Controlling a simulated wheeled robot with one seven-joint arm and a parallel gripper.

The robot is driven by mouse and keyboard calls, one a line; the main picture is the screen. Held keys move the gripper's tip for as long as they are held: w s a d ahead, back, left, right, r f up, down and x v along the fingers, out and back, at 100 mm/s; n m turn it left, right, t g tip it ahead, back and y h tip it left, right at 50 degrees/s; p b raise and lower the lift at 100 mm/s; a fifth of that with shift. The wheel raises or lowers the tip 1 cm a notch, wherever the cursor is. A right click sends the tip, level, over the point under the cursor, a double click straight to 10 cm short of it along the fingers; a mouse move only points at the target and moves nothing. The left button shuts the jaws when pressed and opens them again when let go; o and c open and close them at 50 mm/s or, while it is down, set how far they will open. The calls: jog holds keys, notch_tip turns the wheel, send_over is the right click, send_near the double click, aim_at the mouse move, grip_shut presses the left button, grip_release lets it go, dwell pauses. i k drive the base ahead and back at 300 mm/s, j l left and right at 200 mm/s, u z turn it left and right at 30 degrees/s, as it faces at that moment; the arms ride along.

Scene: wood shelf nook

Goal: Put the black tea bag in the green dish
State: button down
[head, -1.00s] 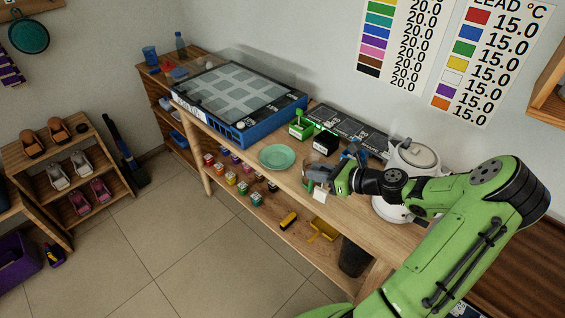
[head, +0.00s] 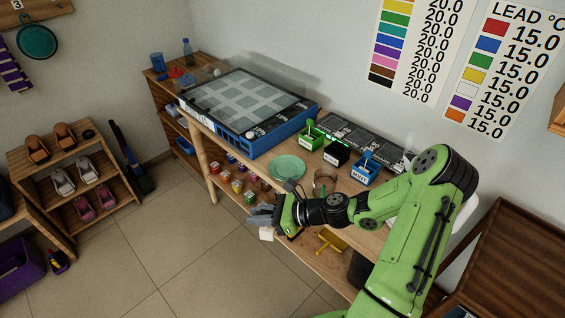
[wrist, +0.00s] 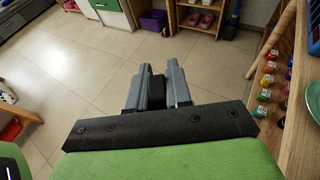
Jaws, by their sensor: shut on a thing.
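The green dish (head: 287,167) lies on the wooden table near its front edge, empty. It shows partly at the right edge of the wrist view (wrist: 314,100). My gripper (head: 262,216) is out in front of the table's front edge, to the lower left of the dish and apart from it. In the wrist view my gripper (wrist: 158,75) is shut on a small black thing (wrist: 156,94), which I take for the black tea bag. A pale tag or packet (head: 266,234) hangs below the fingers in the head view.
Green (head: 312,137), black (head: 336,155) and blue (head: 366,171) boxes stand behind the dish. A blue-framed case (head: 245,112) is to the left. Small colored jars (wrist: 268,67) line the lower shelf. Open floor (head: 150,240) lies in front.

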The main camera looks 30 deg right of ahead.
aim_at(287, 170)
jog(key=i+j, duration=0.1)
jog(key=i, duration=0.35)
jog(key=i+j, duration=0.15)
jog(key=i, duration=0.3)
